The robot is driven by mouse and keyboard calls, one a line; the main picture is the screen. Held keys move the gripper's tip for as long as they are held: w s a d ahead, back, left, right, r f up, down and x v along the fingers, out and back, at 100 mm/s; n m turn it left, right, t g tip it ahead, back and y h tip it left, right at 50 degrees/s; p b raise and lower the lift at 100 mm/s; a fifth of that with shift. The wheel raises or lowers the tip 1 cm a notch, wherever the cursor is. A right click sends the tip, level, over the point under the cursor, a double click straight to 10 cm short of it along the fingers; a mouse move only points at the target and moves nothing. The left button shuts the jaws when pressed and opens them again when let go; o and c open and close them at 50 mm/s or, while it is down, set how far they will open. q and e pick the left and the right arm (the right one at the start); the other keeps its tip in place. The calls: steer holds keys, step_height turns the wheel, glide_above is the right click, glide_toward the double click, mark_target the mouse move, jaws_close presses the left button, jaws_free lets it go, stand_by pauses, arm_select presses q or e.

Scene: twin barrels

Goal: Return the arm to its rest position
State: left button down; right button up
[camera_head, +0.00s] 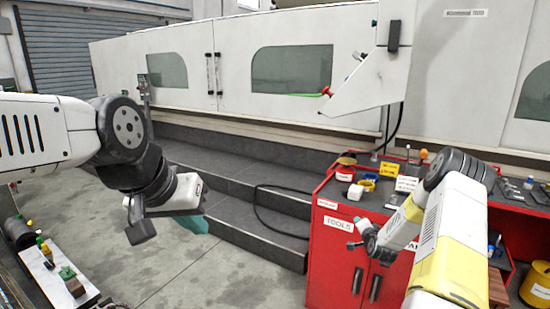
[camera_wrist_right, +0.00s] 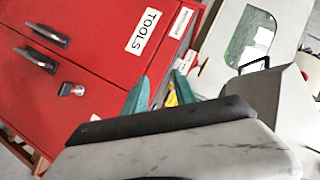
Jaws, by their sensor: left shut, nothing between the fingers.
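My left arm comes in from the left in the head view, in front of the grey steps. Its gripper (camera_head: 195,223) points down and shows as a teal tip partly hidden behind the wrist. It is shut and empty above the floor. My right arm comes in from the lower right, white and yellow, over the red tool cabinet. Its fingers are not clear in the head view. In the right wrist view the two teal fingers of my right gripper (camera_wrist_right: 160,92) stand apart beside the cabinet front, with a bit of yellow showing between them.
The red tool cabinet (camera_head: 334,238) has small items on top and also fills the left of the wrist view (camera_wrist_right: 95,30). Grey steps (camera_head: 240,190) run below the white machine (camera_head: 270,40). A white bench (camera_head: 50,272) stands at lower left. The middle floor is clear.

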steer(key=s+a+r+n+g+y, duration=0.1)
steer(key=s+a+r+n, duration=0.15)
steer(key=r, duration=0.55)
steer(key=s+a+r+n+g, duration=0.1)
steer(key=a+r+n, duration=0.1)
steer(key=a+r, duration=0.35)
steer(key=s+a+r+n+g, duration=0.2)
steer(key=s+a+r+n, duration=0.15)
steer(key=s+r, duration=0.8)
steer(key=s+a+r+n+g, duration=0.1)
steer(key=s+a+r, duration=0.1)
steer(key=s, duration=0.7)
steer(key=s+a+r+n+g+y, duration=0.1)
steer(key=s+a+r+n, duration=0.1)
steer(key=s, duration=0.8)
steer(key=s+a+r+n+g+y, duration=0.1)
steer(key=s+a+r+g, duration=0.1)
steer(key=s, duration=0.8)
steer(key=shift+s+a+r+n, duration=0.2)
steer(key=shift+a+r+n, duration=0.2)
steer(key=shift+a+r, duration=0.6)
steer(key=shift+f, duration=0.1)
